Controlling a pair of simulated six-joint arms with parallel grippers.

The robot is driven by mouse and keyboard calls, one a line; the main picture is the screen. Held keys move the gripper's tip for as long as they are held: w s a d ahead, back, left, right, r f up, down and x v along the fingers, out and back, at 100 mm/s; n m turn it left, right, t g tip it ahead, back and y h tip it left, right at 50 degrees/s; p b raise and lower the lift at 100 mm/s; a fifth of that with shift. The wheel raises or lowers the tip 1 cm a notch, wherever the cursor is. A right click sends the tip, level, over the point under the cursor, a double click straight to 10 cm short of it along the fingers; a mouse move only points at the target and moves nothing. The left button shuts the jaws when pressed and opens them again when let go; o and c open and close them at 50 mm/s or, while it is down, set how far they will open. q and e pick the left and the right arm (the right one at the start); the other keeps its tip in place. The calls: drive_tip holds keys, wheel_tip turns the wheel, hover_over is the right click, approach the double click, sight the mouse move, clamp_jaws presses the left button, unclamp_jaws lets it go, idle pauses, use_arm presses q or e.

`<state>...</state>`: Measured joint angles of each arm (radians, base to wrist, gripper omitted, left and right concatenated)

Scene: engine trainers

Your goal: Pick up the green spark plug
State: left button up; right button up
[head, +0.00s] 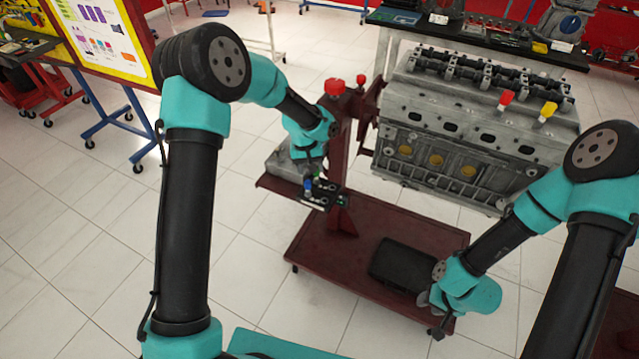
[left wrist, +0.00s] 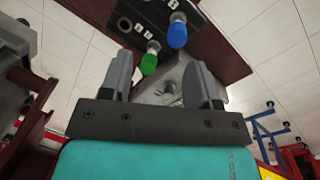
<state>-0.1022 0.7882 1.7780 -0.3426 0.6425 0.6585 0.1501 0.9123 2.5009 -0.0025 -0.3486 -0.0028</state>
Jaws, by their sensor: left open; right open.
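The green spark plug (left wrist: 150,60) stands in a dark holder (left wrist: 133,22) in the left wrist view. It shows small in the head view (head: 316,175), just below the end of my left arm. My left gripper (left wrist: 159,62) is open. From its camera, the green plug appears between the two fingers, nearer the left one; I cannot tell how far off it is. A blue spark plug (left wrist: 177,30) stands beside it in the same holder. My right gripper (head: 430,316) is open and empty, low over the front of the red stand base.
A grey engine block (head: 470,135) hangs on the red stand, with a red plug (head: 505,98) and a yellow plug (head: 548,110) on top. A black case (head: 402,264) lies on the stand base (head: 330,238).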

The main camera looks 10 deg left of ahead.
use_arm(q)
drive_tip(key=w+r+n+y, duration=0.1)
drive_tip(key=w+r, duration=0.4)
drive_tip(key=r, duration=0.4)
drive_tip(key=shift+w+d+r+y, duration=0.2)
drive_tip(key=shift+r+y, duration=0.1)
drive_tip(key=shift+r, duration=0.05)
drive_tip(key=shift+f, duration=0.1)
approach(317, 184)
drive_tip(key=shift+w+a+r, duration=0.25)
drive_tip(key=shift+w+r, duration=0.05)
drive_tip(key=shift+w, duration=0.05)
drive_tip(key=shift+f, duration=2.6)
drive_tip(key=shift+c, duration=0.3)
clamp_jaws()
